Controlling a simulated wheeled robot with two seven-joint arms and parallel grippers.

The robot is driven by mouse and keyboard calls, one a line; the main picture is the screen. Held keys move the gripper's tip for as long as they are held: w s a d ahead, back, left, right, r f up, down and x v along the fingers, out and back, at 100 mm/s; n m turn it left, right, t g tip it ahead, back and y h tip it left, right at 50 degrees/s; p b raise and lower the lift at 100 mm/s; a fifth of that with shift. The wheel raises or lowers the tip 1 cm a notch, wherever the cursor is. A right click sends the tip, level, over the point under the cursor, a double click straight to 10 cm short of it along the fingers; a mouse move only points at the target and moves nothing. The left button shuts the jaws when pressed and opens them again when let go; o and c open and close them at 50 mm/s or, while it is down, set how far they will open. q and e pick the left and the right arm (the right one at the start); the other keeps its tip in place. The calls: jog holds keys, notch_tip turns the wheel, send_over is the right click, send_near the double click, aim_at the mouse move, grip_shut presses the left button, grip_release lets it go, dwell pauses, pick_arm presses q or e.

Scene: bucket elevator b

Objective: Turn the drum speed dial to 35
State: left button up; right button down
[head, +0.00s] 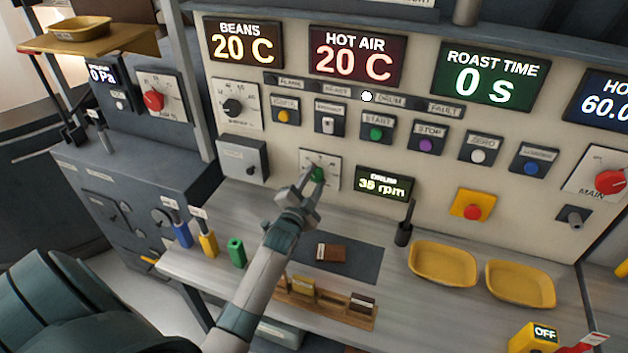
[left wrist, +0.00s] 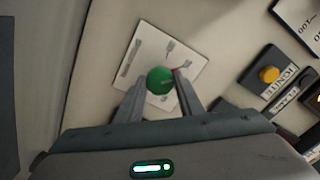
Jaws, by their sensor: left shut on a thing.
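The drum speed dial is a green knob (head: 317,174) on a white scale plate (head: 333,161), low on the upright panel. It also shows as a green round knob in the left wrist view (left wrist: 160,80). My left gripper (head: 312,181) is shut on the knob, with one finger on each side of it in the left wrist view (left wrist: 157,92). The fingers and knob hide part of the scale, and its figures are too small to read. My right gripper is not in view.
Buttons in several colours, such as the green start button (head: 376,134), sit above the dial. A grey box (head: 242,158) is left of it. Yellow trays (head: 443,264) and a wooden rack (head: 322,305) stand on the counter below. A red-on-yellow button (head: 472,211) is to the right.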

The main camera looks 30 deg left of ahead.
pick_arm(q)
jog(key=shift+n, duration=0.3)
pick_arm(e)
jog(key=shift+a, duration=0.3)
pick_arm(q)
jog(key=o, duration=1.1)
jog(key=shift+c, duration=0.2)
jog(key=shift+s+f, duration=0.1)
jog(key=shift+s, duration=0.05)
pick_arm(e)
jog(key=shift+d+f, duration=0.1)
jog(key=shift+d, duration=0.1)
pick_arm(q)
jog(key=shift+s+d+b, duration=0.15)
jog(key=shift+s+b, duration=0.25)
jog(key=shift+s, duration=0.15)
jog(key=b+v, duration=0.4)
jog(key=v, duration=0.6)
jog(key=shift+s, duration=0.35)
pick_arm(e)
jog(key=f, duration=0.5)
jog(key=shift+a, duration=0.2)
